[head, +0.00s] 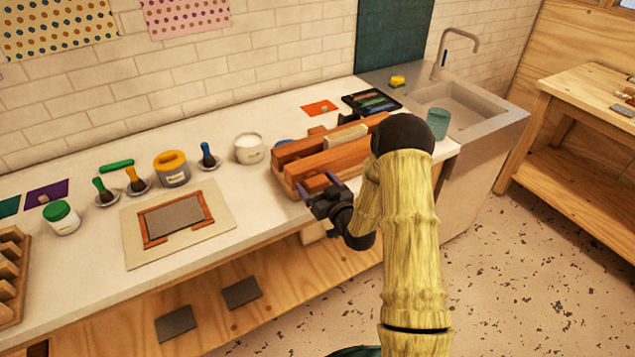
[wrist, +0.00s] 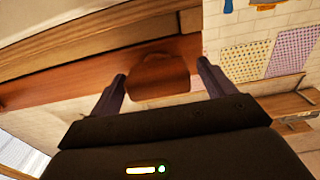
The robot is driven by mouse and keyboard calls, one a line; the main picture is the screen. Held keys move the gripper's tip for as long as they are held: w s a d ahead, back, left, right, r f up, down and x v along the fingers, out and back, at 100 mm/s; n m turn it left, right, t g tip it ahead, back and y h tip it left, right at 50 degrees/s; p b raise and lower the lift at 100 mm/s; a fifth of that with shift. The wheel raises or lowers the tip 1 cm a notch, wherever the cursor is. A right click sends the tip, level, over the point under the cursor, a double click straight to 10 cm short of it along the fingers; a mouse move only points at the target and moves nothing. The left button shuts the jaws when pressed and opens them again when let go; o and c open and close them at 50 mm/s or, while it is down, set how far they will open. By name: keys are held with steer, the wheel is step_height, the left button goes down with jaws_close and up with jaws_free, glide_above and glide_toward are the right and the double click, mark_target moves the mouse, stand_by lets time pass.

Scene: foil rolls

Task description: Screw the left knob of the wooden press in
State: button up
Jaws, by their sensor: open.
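The wooden press (head: 290,154) is a set of reddish-brown bars on the counter, right of centre in the head view. My gripper (head: 318,183) is at the front face of the press, near its left end, with its fingers apart. In the wrist view a rounded brown knob (wrist: 158,80) stands out from the reddish bar (wrist: 60,86) of the press. It lies between the open fingertips of my gripper (wrist: 161,70), with a gap visible on each side.
A white jar (head: 249,149) stands just left of the press. A framed grey panel (head: 176,219) lies on the counter further left. A teal cup (head: 438,122) stands to the right, by the sink (head: 465,103). The counter's front edge runs below my gripper.

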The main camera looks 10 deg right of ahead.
steer(key=shift+w+d, duration=0.1)
steer(key=c, duration=1)
steer(key=shift+m, duration=0.3)
